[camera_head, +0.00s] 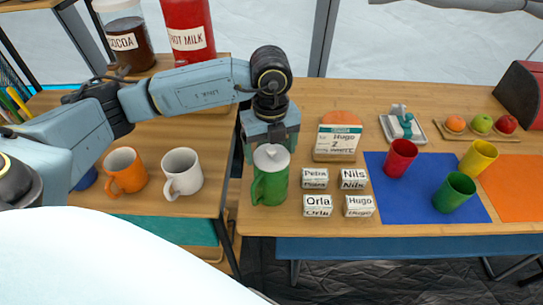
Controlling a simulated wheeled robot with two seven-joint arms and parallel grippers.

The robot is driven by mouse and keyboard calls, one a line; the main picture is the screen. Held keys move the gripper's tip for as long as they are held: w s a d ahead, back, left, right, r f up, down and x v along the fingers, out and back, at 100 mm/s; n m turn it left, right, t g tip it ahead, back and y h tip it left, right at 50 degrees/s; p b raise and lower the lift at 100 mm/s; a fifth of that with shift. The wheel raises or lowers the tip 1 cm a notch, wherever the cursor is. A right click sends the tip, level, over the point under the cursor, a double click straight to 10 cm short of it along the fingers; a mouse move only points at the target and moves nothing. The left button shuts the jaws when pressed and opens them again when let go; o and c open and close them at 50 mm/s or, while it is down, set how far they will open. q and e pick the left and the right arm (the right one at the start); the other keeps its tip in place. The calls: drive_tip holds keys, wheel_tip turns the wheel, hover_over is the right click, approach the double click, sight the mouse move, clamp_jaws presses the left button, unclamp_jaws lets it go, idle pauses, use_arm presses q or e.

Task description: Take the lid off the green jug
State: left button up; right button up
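The green jug (270,189) stands upright near the front left of the right-hand table, its handle toward the left. Its pale grey lid (271,156) sits on top. My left gripper (271,150) points down over the jug from behind, its fingers spread to about the lid's width, one on each side. It looks open; whether the fingertips touch the lid is hard to see. My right gripper is not in view.
White name blocks (318,205) stand close right of the jug, with an order card (338,138) behind them. Red, yellow and green cups (454,192) stand farther right. An orange mug (126,172) and white mug (182,173) stand on the left table.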

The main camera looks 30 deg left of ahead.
use_arm(q)
drive_tip(key=c, duration=0.6)
drive_tip(key=shift+r, duration=0.15)
